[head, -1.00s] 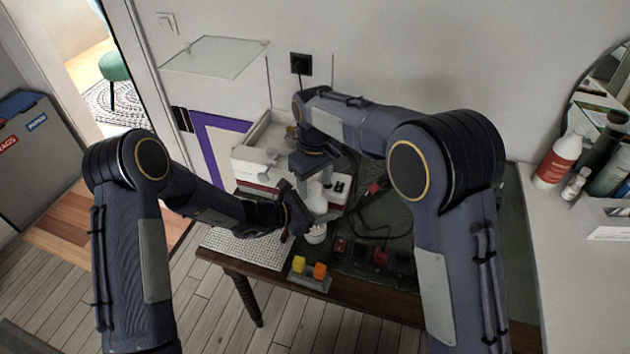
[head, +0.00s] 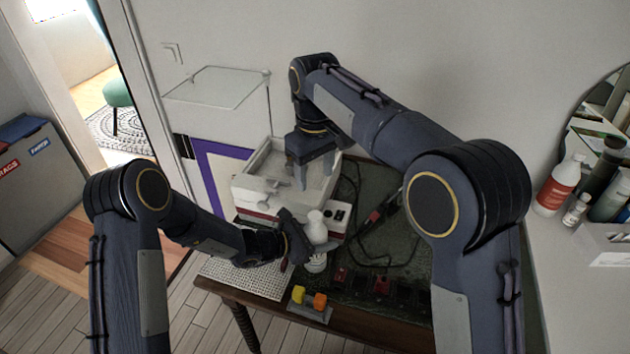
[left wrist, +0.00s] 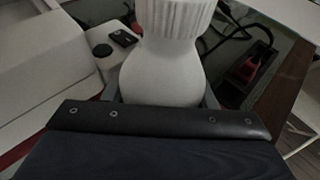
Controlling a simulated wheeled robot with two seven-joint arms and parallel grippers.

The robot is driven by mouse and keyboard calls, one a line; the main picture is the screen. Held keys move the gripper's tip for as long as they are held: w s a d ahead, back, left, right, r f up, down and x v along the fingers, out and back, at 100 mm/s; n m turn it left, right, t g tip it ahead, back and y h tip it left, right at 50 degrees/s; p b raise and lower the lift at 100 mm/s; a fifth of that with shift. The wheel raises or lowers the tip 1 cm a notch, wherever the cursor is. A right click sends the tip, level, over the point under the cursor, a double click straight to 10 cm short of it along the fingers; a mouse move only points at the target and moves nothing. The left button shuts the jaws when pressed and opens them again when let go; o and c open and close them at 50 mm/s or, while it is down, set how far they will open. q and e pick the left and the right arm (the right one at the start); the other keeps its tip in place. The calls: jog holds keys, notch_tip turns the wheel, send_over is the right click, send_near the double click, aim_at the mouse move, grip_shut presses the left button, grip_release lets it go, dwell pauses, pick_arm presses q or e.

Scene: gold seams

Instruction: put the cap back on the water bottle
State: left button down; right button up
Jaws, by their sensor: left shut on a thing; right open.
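The white bottle (head: 317,230) stands upright at the front of the work table, its lower part partly behind my left gripper (head: 300,238). That gripper is shut on the bottle from the left. In the left wrist view the bottle's rounded white shoulder (left wrist: 162,75) rises from between the fingers. A ribbed white cap (left wrist: 178,16) sits on its neck, cut off by the top edge; how tight it is I cannot tell. My right gripper (head: 315,176) is open and empty, pointing down above and behind the bottle, apart from it.
A white open tray unit (head: 250,187) stands behind the bottle. Dark cables (head: 372,222) lie to the right. Yellow and orange blocks (head: 309,298) sit at the front edge. A white perforated mat (head: 243,278) is at left. Another bottle (head: 557,187) stands on the right counter.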

pick_arm(q)
jog(key=c, duration=0.5)
grip_release()
jog(key=b+v, duration=0.1)
jog(key=v, duration=0.6)
jog(key=shift+a, duration=0.4)
pick_arm(e)
jog(key=shift+f, duration=0.55)
pick_arm(q)
jog(key=shift+s+r, duration=0.1)
jog(key=shift+s, duration=0.05)
